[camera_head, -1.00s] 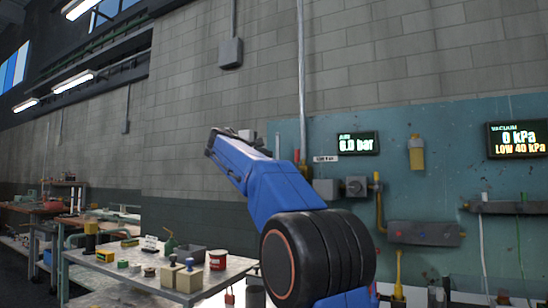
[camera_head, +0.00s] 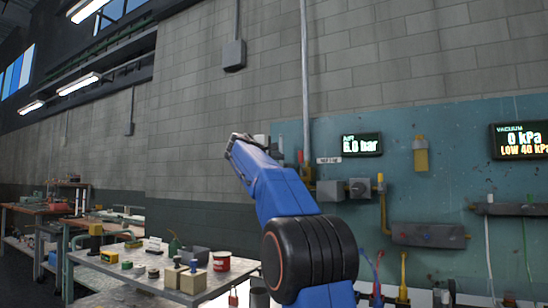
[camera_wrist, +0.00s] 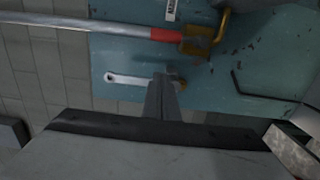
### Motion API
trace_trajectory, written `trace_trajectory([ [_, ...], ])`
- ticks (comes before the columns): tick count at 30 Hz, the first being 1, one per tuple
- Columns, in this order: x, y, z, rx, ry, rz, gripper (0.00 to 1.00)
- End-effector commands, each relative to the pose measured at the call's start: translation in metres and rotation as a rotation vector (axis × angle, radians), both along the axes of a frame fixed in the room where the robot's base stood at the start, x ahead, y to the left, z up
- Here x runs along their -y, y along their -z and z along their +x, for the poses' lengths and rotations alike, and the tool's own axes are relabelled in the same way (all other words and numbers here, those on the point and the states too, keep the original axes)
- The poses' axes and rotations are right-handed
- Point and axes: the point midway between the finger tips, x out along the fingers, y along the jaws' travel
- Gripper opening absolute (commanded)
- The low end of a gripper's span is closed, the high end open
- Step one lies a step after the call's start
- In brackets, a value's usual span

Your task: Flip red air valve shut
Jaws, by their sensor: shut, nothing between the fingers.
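The red valve handle (camera_head: 300,157) shows in the head view as a small upright red piece beside the grey pipe, above brass fittings (camera_head: 308,176). In the wrist view the red handle (camera_wrist: 165,34) lies in line with the pipe, next to the brass valve body (camera_wrist: 198,40). My gripper (camera_wrist: 163,78) is shut and empty. In the wrist view its fingertips appear below the red handle, apart from it, over the teal panel. In the head view my gripper (camera_head: 238,143) is left of the valve, with its fingers mostly hidden.
A pale wrench-shaped item (camera_wrist: 135,80) lies by the fingertips in the wrist view. The teal panel (camera_head: 465,165) carries an air display (camera_head: 362,144), a vacuum display (camera_head: 520,140) and grey fittings. A bench (camera_head: 125,268) with small items stands at left.

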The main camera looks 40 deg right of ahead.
Motion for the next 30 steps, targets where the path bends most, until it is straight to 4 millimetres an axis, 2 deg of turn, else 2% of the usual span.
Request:
trace_trajectory([
  [6, 0.028, 0.001, 0.010, 0.000, 0.002, 0.000, 0.00],
  [12, 0.039, -0.001, -0.013, 0.001, 0.002, -0.001, 0.00],
  [19, 0.046, 0.000, -0.024, 0.000, 0.000, -0.001, 0.00],
  [30, 0.047, 0.000, -0.025, 0.001, 0.000, 0.000, 0.00],
])
